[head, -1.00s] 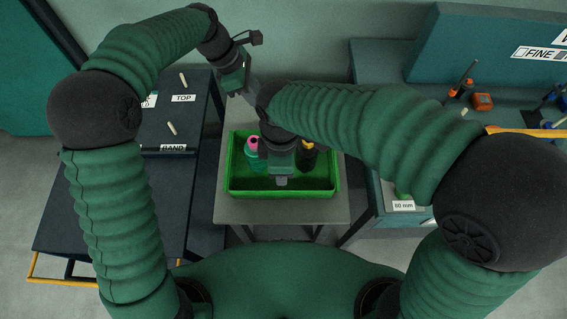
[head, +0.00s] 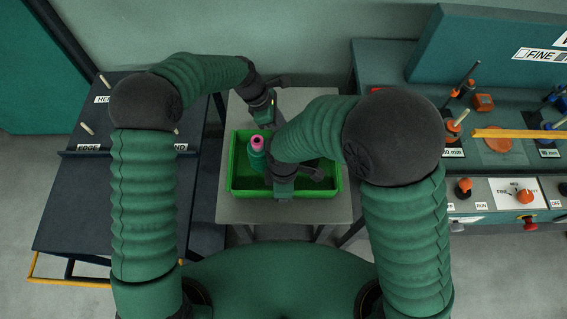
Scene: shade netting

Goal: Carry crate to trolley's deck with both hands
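The green crate (head: 235,190) sits on a grey stand (head: 235,213) in the middle of the head view. A green bottle with a pink cap (head: 257,158) stands inside it; my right forearm hides much of the rest. My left gripper (head: 271,119) points down at the crate's far side. My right gripper (head: 284,191) is over the crate at its near wall. Whether either touches the rim is unclear, and the fingers are too hidden to read. A dark unit with a low deck (head: 95,205) and yellow rail, which looks like the trolley, stands at the left.
Pegs and labels lie on the dark unit's raised back part (head: 125,100). A narrow floor gap separates stand and dark unit.

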